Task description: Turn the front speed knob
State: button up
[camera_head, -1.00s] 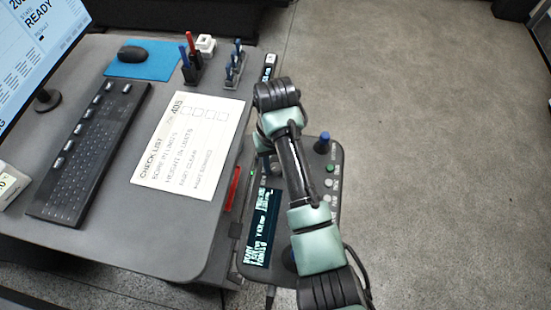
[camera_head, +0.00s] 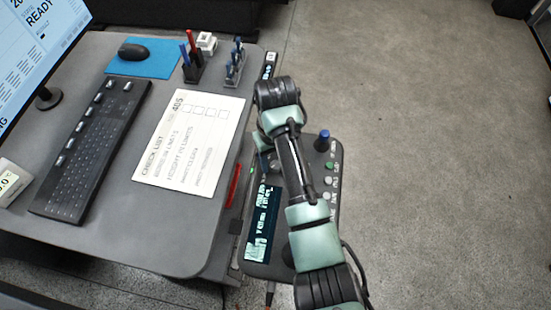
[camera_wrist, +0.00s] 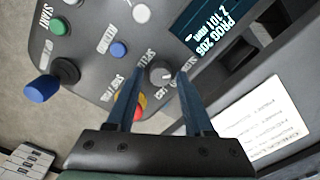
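The control panel (camera_head: 263,267) stands at the desk's right side, partly covered by my arm in the head view. In the wrist view, a round grey knob (camera_wrist: 160,74) with a pale pointer mark sits on the panel beside partly hidden lettering that seems to read SPEED. My gripper (camera_wrist: 160,76) is open, with its two dark blue fingers reaching down on either side of this knob. I cannot tell whether either finger touches it.
The panel display (camera_head: 263,224) is lit. The desk holds a checklist (camera_head: 190,145) and keyboard (camera_head: 88,150). Floor at right is clear.

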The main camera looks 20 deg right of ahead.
jog(key=shift+o, duration=0.5)
notch_tip(320, 180, up, 4)
jog(key=shift+r+b, duration=0.25)
jog(key=shift+b, duration=0.6)
notch_tip(320, 180, up, 8)
jog(key=p, duration=0.7)
jog(key=shift+r, duration=0.25)
